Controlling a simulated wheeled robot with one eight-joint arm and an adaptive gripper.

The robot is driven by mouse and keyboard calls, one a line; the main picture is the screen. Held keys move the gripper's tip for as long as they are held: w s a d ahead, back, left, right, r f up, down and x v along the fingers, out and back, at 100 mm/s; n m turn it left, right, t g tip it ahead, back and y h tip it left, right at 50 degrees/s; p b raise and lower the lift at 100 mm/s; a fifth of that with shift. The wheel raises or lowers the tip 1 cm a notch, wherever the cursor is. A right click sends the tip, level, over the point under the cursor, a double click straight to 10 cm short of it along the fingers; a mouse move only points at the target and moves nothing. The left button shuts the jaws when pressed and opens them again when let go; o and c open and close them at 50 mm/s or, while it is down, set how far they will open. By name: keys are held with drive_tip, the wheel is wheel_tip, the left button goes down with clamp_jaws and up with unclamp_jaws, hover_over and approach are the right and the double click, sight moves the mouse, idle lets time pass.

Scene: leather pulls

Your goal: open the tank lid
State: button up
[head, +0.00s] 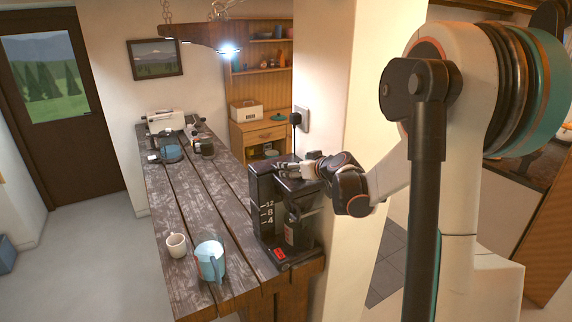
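A black coffee maker (296,222) stands at the near right end of the wooden counter, against the pillar. Its water tank (262,203), on the left side, has white level marks including 12, 8 and 4. The tank lid (262,170) seems to lie flat on top. My gripper (287,169) reaches in from the right, low over the machine's top, with its fingers pointing left toward the lid. Whether the fingers touch it, and how far apart they are, is too small to tell.
A light blue pitcher (210,262) and a white mug (176,245) stand left of the machine on the counter (215,205). A black plug (296,119) sits in the wall outlet by the pillar. Other appliances (168,123) stand at the far end. The counter's middle is clear.

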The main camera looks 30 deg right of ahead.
drive_tip(key=x, duration=0.7)
drive_tip(key=shift+w+a+f+p, duration=0.1)
drive_tip(key=shift+w+f+p, duration=0.1)
drive_tip(key=shift+w+p, duration=0.15)
